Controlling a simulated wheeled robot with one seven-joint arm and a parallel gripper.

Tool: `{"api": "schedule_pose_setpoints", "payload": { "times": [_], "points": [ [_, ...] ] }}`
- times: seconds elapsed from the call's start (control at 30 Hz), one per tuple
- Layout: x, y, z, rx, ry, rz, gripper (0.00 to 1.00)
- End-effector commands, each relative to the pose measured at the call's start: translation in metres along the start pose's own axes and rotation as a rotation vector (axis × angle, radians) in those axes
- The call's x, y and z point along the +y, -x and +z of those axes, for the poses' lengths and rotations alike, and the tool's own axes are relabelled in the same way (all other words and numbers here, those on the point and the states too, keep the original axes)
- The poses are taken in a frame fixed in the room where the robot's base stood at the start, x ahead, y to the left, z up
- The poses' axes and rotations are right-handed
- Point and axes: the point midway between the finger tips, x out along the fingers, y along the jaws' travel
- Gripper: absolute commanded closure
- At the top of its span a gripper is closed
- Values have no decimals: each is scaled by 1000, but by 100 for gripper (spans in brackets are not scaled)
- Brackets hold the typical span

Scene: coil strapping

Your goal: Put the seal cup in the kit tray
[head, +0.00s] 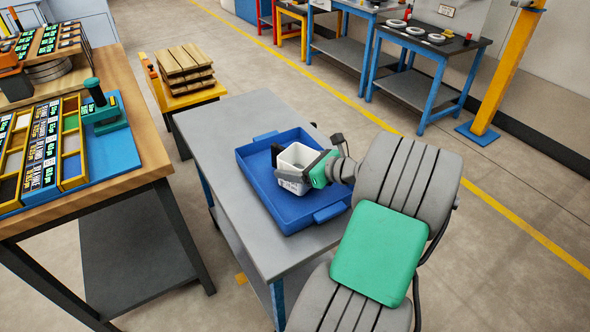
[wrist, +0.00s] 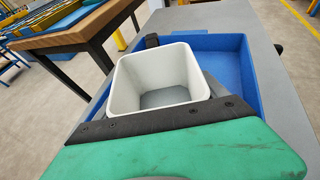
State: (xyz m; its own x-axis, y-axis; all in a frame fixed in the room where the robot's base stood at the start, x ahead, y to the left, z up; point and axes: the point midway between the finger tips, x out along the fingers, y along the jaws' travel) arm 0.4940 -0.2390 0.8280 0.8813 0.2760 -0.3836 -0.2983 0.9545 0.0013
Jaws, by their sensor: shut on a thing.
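The seal cup (head: 293,168) is a white, square, open-topped cup. It also shows in the wrist view (wrist: 130,95), upright and empty inside. The kit tray (head: 262,197) is a shallow blue tray with handles, on a grey table; its wall and floor show in the wrist view (wrist: 226,62). My gripper (head: 296,166) is shut on the cup, with one dark finger on its far side and the other on the near side. The cup is over or inside the tray; I cannot tell whether its bottom touches the tray floor.
The grey table (head: 220,122) has bare top around the tray. A wooden workbench (head: 140,110) with labelled bins and a green-handled tool stands at the left. A yellow stand with stacked wooden slats (head: 184,62) is behind. Blue-legged benches (head: 430,50) stand at the back right.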

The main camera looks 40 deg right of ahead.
Motion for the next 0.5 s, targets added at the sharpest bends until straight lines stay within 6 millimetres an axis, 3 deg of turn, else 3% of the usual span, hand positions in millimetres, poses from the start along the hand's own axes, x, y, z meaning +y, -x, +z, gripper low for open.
{"api": "schedule_pose_setpoints", "payload": {
  "times": [0.07, 0.37, 0.4, 0.5],
  "points": [
    [-1, -4, -9, -2, 1, -1, 83],
    [-1, -4, -9, -2, 1, -1, 83],
    [0, -4, -11, -1, 1, -1, 18],
    [0, -4, -11, -1, 1, -1, 9]
  ]
}}
